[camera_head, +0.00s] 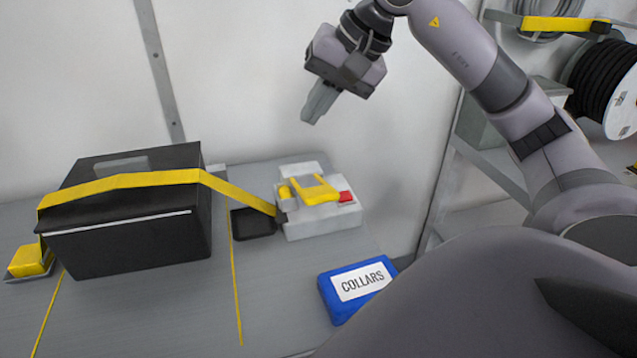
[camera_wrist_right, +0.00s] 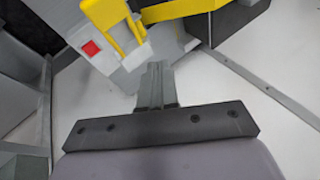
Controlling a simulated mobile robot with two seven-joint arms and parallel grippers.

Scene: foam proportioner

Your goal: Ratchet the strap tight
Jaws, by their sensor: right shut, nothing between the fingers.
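The yellow strap (camera_head: 125,184) runs over the top of a black box (camera_head: 130,240) and slopes down to the ratchet at its right. It also shows in the right wrist view (camera_wrist_right: 185,10). In the right wrist view the yellow handle (camera_wrist_right: 105,15) lies beyond my fingers. My right gripper (camera_head: 312,118) is shut and empty, held above the block and apart from it. My left gripper is not in view.
A blue bin labelled COLLARS (camera_head: 335,310) stands at the table's front right. A small black tray (camera_head: 252,222) lies between box and block. A yellow block (camera_head: 28,262) sits left of the box. A black cable reel (camera_head: 610,90) is at the far right.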

